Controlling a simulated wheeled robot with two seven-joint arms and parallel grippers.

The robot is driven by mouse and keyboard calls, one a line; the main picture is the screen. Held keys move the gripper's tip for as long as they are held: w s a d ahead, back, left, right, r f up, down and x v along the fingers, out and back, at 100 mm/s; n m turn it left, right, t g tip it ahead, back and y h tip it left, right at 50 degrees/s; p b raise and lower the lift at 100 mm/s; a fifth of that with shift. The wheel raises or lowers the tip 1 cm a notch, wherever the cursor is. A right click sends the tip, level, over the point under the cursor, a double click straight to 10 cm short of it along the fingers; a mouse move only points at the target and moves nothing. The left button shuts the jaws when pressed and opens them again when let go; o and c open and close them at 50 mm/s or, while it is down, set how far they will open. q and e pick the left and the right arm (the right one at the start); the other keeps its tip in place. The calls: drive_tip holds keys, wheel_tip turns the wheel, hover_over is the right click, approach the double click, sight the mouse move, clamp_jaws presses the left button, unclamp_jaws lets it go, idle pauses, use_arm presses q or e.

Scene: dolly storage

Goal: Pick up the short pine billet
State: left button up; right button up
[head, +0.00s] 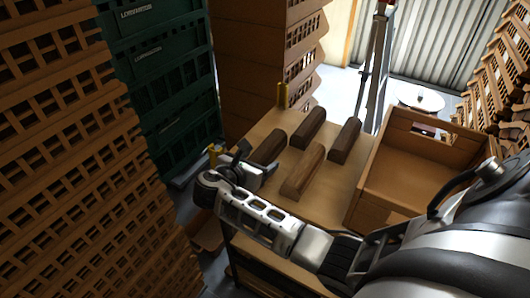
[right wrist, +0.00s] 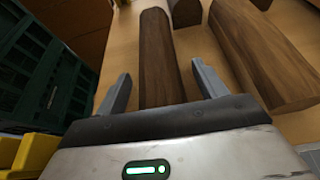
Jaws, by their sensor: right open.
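Several brown wooden billets lie on the dolly's wooden deck (head: 335,187). A dark billet (head: 267,148) lies at the left, a lighter brown one (head: 303,171) at the front, and two more at the back (head: 308,128) and right (head: 345,140). I cannot tell for sure which is the short pine one. My right gripper (head: 257,160) is open at the near end of the left billet. In the right wrist view that billet (right wrist: 161,50) runs between the open fingers (right wrist: 160,80), with gaps on both sides. My left gripper is out of view.
An open wooden box (head: 386,208) stands at the deck's right. Green crates (head: 165,75) and stacked brown crates (head: 60,140) rise close at the left. The lighter billet (right wrist: 262,60) lies just right of my right gripper.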

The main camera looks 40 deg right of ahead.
drive_tip(key=shift+c, duration=0.3)
drive_tip(key=c, duration=1.1)
drive_tip(key=shift+r, duration=0.1)
